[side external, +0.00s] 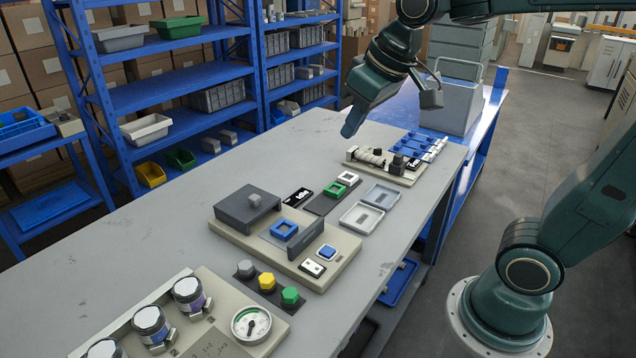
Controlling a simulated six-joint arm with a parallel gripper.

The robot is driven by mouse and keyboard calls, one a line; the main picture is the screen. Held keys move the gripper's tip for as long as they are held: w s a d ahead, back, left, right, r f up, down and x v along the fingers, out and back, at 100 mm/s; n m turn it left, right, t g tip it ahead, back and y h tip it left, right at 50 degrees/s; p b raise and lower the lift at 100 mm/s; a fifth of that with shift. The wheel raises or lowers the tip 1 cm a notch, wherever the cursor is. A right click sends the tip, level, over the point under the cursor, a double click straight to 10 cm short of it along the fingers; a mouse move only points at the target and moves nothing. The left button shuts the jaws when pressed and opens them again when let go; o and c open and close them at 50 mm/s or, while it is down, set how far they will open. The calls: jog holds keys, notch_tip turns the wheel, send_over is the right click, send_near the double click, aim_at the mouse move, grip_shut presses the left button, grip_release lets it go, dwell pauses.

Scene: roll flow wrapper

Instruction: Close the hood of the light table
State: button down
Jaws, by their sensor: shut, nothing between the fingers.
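What looks like the light table is a beige base (330,262) in the middle of the bench. A dark grey box with a small light grey knob on top (246,207), apparently the hood, sits at its left end. Right of the box, a blue square frame (284,229) lies uncovered on a grey plate. A dark upright panel (306,241) stands right of the frame. My gripper (350,128) is shut and empty, above the bench near its far end, well behind and above the light table and apart from it.
A roller machine (372,158) with blue parts stands at the far end. Trays (362,215) and small frames lie behind the light table. Grey, yellow and green knobs (267,282) and a station with jars and a gauge (251,324) are in front. The bench's left side is clear.

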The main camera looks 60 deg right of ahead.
jog(key=w+f, duration=0.5)
jog(key=w, duration=0.5)
jog(key=w+d+f+g, duration=0.1)
jog(key=w+f, duration=0.5)
jog(key=w, duration=0.5)
jog(key=w+d+f, duration=0.1)
jog(key=w+f, duration=0.4)
jog(key=w, duration=0.5)
jog(key=shift+w+f, duration=0.15)
jog(key=shift+f, duration=0.1)
jog(key=shift+f, duration=0.1)
send_near(234, 196)
jog(key=x, duration=0.5)
jog(key=shift+w, duration=0.1)
jog(key=shift+s, duration=0.35)
jog(key=shift+s+d+r, duration=0.1)
jog(key=shift+s+r, duration=0.1)
jog(key=shift+s, duration=1.5)
